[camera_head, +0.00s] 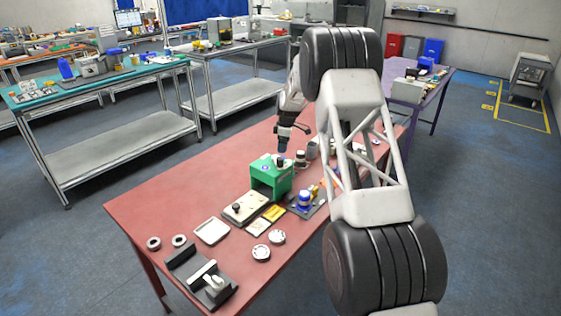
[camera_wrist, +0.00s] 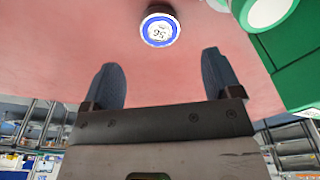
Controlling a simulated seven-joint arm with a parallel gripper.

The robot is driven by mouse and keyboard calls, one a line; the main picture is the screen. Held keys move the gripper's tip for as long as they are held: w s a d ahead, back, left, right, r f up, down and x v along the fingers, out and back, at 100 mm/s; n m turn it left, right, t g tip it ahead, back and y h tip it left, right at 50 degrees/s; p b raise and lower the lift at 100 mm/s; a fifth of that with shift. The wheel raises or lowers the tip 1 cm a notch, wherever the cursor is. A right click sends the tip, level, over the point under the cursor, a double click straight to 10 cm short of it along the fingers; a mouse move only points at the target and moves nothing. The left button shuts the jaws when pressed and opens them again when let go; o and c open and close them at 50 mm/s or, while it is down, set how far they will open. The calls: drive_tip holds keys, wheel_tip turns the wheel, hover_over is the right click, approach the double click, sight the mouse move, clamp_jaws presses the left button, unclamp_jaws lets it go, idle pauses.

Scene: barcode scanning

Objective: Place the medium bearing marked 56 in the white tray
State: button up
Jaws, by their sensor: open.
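A round bearing (camera_wrist: 160,28) with a blue ring and a pale centre lies on the red table in the wrist view. Dark digits on its centre appear to read 56, turned in the picture. My gripper (camera_wrist: 159,62) is open and empty, with the bearing beyond and between its two blue-grey fingertips, not touching them. In the head view my gripper (camera_head: 283,143) hangs just behind the green box, and I cannot make out this bearing there. The white tray (camera_head: 211,231) lies flat and empty towards the near left of the red table.
The green box (camera_head: 271,180) stands close to my gripper; its edge also shows at right in the wrist view (camera_wrist: 290,60). Two rings (camera_head: 166,242), two pale discs (camera_head: 269,245) and a black device (camera_head: 200,278) surround the tray. The table's far left side is clear.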

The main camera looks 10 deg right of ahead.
drive_tip(key=shift+a+f, duration=0.15)
drive_tip(key=shift+f, duration=0.85)
drive_tip(key=shift+f, duration=0.15)
drive_tip(key=shift+a+f, duration=0.15)
drive_tip(key=shift+f, duration=1.1)
drive_tip(key=shift+a+f, duration=0.15)
drive_tip(key=shift+f, duration=1.05)
drive_tip(key=c, duration=1.2)
drive_tip(key=shift+o, duration=0.2)
drive_tip(key=shift+r, duration=0.1)
wheel_tip(320, 180, up, 10)
